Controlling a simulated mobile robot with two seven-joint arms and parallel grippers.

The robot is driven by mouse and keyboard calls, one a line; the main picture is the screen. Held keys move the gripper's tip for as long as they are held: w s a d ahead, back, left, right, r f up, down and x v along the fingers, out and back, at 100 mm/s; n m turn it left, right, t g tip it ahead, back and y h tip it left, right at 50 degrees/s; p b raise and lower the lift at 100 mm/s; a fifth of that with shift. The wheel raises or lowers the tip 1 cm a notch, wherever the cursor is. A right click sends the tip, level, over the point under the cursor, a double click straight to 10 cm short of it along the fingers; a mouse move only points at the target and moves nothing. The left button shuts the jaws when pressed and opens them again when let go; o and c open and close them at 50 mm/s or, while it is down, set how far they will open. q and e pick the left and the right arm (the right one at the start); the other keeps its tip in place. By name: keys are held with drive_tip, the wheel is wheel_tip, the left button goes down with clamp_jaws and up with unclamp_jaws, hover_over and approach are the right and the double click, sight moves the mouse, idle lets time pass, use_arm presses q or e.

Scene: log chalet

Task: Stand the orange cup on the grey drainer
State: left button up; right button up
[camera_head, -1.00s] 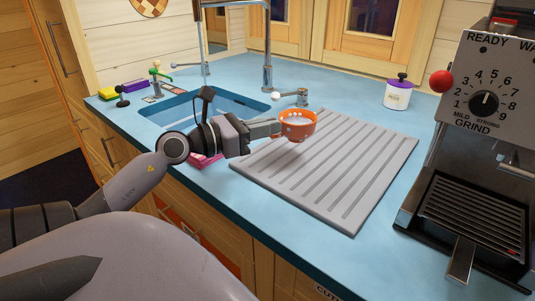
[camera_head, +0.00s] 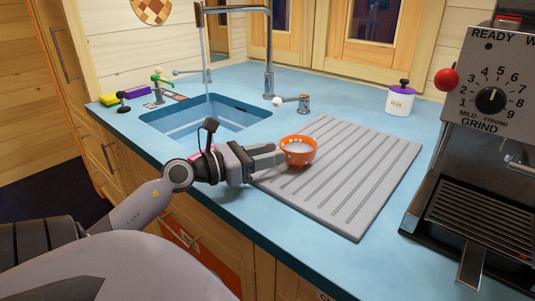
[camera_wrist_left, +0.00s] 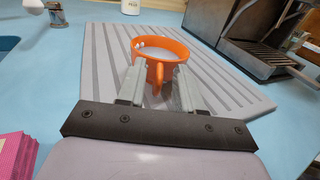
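The orange cup (camera_head: 298,151), with white spots, is upright on the left part of the ribbed grey drainer (camera_head: 352,205). In the left wrist view the cup (camera_wrist_left: 205,58) has its handle towards me. My left gripper (camera_head: 281,153) is at the cup's left side. In the wrist view its two fingers (camera_wrist_left: 160,76) stand apart on either side of the handle, with a gap showing, so it looks open. The cup's underside is hidden from view. My right gripper is not in view.
A sink (camera_head: 205,118) with a tall tap (camera_head: 268,60) lies behind my left gripper. A grey coffee machine (camera_head: 475,150) stands at the right. A white jar (camera_head: 399,101) with a purple lid stands at the back. Pink packs (camera_wrist_left: 14,160) show beside the gripper in the wrist view.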

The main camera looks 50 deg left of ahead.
use_arm(q)
drive_tip(key=shift+r, duration=0.25)
drive_tip(key=shift+s+a+f, duration=0.1)
drive_tip(key=shift+s+f, duration=0.1)
drive_tip(key=shift+s, duration=0.1)
drive_tip(key=b+v, duration=0.2)
drive_tip(key=v, duration=0.8)
drive_tip(key=shift+s+a+r, duration=0.15)
drive_tip(key=shift+s+a, duration=0.05)
drive_tip(key=shift+s, duration=0.5)
